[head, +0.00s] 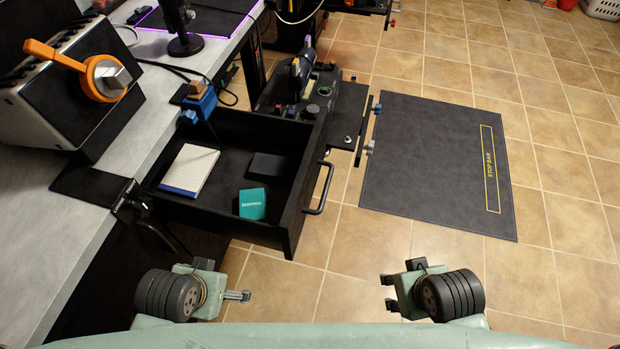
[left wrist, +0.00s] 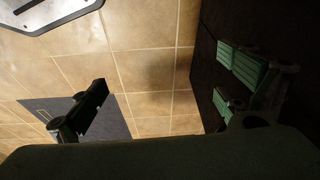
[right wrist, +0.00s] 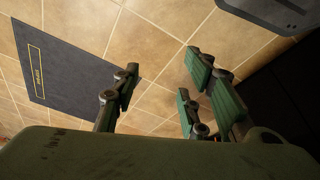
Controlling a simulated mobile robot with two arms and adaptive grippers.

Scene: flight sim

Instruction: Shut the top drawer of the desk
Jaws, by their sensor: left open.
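The top drawer (head: 291,229) of the desk (head: 62,240) is black and stands pulled far out in the head view. Its front faces right and carries a dark bar handle (head: 321,189). A white notepad (head: 190,168), a teal box (head: 252,204) and a dark flat item (head: 267,166) lie inside. My left gripper (head: 238,296) is below the drawer in the picture, open and apart from it. My right gripper (head: 390,292) is open and empty, to the lower right of the handle, over the floor. Both wrist views show spread fingers with nothing between them.
A dark floor mat (head: 437,160) marked with a yellow box lies right of the drawer. A black pedal or control unit (head: 300,88) stands just beyond the drawer. A device with an orange lever (head: 75,85) sits on the desk. Tiled floor in front of the handle is clear.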

